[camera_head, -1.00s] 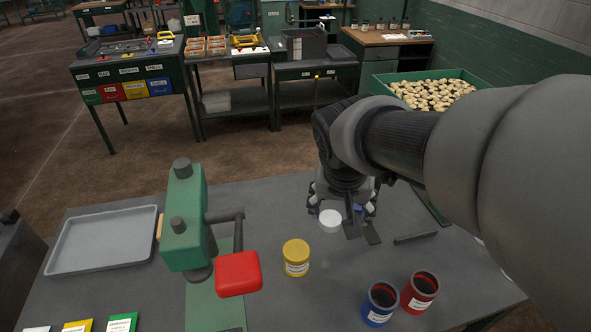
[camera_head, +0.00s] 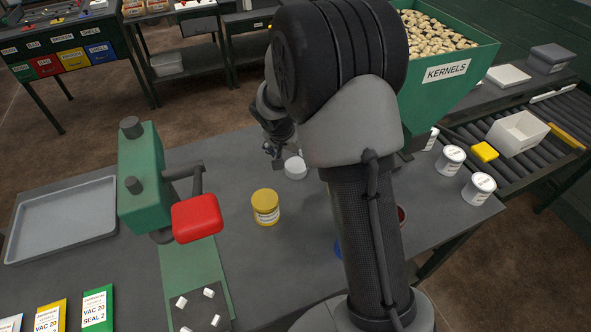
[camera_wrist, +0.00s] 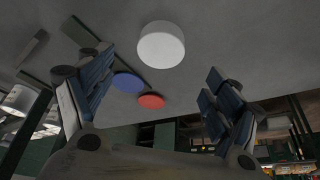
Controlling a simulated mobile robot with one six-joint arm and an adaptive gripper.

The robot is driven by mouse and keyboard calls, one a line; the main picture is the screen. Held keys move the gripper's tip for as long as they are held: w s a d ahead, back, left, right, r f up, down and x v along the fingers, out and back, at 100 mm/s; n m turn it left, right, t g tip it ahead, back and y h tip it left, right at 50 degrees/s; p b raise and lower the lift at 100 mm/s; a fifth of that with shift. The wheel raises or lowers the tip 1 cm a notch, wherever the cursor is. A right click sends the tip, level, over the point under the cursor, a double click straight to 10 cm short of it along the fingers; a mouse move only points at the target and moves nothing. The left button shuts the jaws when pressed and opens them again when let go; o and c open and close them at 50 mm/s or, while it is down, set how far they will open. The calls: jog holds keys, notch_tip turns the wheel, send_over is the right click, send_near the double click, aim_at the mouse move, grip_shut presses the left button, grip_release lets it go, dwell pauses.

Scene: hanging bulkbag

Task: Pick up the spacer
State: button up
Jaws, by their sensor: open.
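A short white cylinder, which I take for the spacer, stands on the grey bench (camera_head: 290,235) in the head view (camera_head: 295,168). In the wrist view it shows as a white disc (camera_wrist: 161,45) above the gap between the fingers. My gripper (camera_head: 274,152) is close beside it, partly hidden by my arm in the head view. In the wrist view my gripper (camera_wrist: 160,95) is open, its two blue-padded fingers wide apart with nothing held. A blue disc (camera_wrist: 129,82) and a red disc (camera_wrist: 151,101) lie past the white one.
A yellow jar (camera_head: 265,207) stands near the green press with a red handle (camera_head: 197,218). A grey tray (camera_head: 62,220) lies at left. My arm mostly hides a blue and a red container. White tins (camera_head: 450,160) and a kernel hopper (camera_head: 445,70) are at right.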

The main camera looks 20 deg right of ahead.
aim_at(296, 165)
jog(key=b+x, duration=0.2)
jog(key=x, duration=0.6)
jog(key=shift+w+f, duration=0.1)
jog(key=shift+f, duration=0.2)
jog(key=shift+r, duration=0.1)
jog(key=shift+c, duration=0.4)
jog(key=c, duration=1.3)
